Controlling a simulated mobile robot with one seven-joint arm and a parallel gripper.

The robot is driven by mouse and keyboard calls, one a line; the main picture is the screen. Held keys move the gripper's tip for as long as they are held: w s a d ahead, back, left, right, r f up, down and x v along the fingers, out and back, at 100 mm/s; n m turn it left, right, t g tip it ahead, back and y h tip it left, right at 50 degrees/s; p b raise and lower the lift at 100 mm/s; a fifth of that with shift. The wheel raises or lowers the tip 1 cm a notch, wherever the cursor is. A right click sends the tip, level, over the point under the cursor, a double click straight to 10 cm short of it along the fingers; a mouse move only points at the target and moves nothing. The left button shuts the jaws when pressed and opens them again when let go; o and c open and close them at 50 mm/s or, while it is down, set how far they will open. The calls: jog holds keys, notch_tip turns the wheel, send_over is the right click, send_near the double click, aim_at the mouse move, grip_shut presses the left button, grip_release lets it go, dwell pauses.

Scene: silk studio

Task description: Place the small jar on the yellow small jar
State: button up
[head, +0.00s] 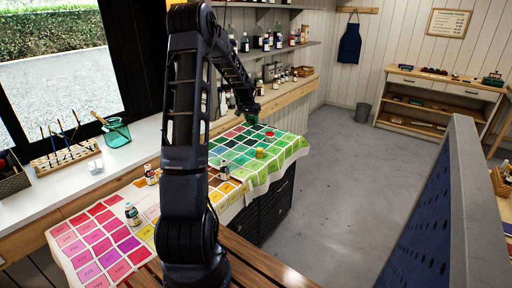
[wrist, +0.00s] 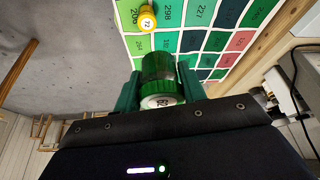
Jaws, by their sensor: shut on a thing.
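My gripper (wrist: 158,90) is shut on a small green jar (wrist: 160,68) with a pale numbered label, one finger on each side of it. In the head view my gripper (head: 248,112) is over the far end of the cloth; the green jar is hard to tell from the green fingers there. The yellow small jar (head: 260,153) stands on the green squares of the cloth, nearer than my gripper. In the wrist view the yellow small jar (wrist: 147,19) is at the top, apart from the held jar and slightly left of it.
The colour-chart cloth (head: 292,148) covers a dark cabinet. A small red-topped jar (head: 270,135) stands near the yellow one. A shelf (head: 285,92) with bottles runs along the wall.

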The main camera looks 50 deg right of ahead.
notch_tip(320, 180, up, 2)
jog(key=r, duration=0.1)
send_over(260, 148)
jog(key=a, duration=0.1)
notch_tip(260, 148, down, 20)
jog(key=shift+s+f, duration=0.1)
jog(key=shift+s, duration=0.05)
jog(key=shift+f, duration=0.1)
jog(key=o, duration=1)
